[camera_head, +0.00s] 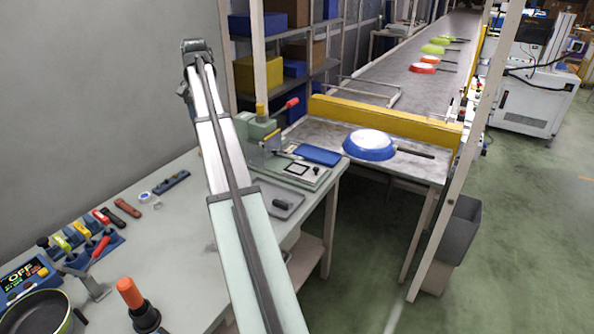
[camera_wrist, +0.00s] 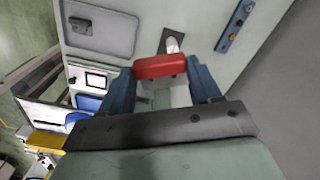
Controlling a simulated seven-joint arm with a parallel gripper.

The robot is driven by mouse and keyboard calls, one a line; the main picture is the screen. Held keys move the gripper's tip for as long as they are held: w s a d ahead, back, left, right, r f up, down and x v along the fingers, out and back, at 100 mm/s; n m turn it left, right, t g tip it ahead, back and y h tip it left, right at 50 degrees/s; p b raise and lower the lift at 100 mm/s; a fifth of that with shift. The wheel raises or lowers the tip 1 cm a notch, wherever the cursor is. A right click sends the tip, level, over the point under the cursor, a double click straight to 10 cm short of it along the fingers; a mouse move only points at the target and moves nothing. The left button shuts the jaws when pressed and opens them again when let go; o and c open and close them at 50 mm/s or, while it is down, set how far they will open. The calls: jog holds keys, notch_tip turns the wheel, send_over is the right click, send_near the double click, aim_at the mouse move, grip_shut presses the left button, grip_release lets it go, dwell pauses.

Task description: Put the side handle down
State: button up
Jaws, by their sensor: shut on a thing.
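My gripper (camera_wrist: 161,78) shows in the wrist view, its two blue fingers closed on the sides of a red side handle (camera_wrist: 160,66). The handle lies crosswise between the fingertips, with the workbench behind it. I cannot tell its height above the bench. My gripper is not visible in the head view. A grey tray (camera_head: 262,188) lies on the bench near its far right end, with a small dark piece (camera_head: 283,204) in it. The tray (camera_wrist: 112,48) and the dark piece (camera_wrist: 79,23) also show in the wrist view.
A press fixture (camera_head: 262,138) stands beyond the tray. A blue pan (camera_head: 370,146) lies upside down at the conveyor's near end. Several handles stand in a rack (camera_head: 62,262) at left. The bench middle is clear.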

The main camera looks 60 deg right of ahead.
jog(key=s+d+r+m, duration=0.1)
jog(key=s+d+r, duration=0.1)
jog(key=s+d, duration=0.35)
jog(key=s+d+r+m, duration=0.1)
jog(key=s+d+m, duration=0.15)
jog(key=d, duration=0.65)
jog(key=m, duration=0.2)
send_over(297, 170)
notch_tip(297, 170, down, 25)
jog(key=shift+w+d+f, duration=0.1)
jog(key=shift+w, duration=0.05)
jog(key=shift+f, duration=0.6)
jog(key=o, duration=1.1)
jog(key=shift+c, duration=0.2)
notch_tip(297, 170, up, 13)
jog(key=shift+r, duration=0.15)
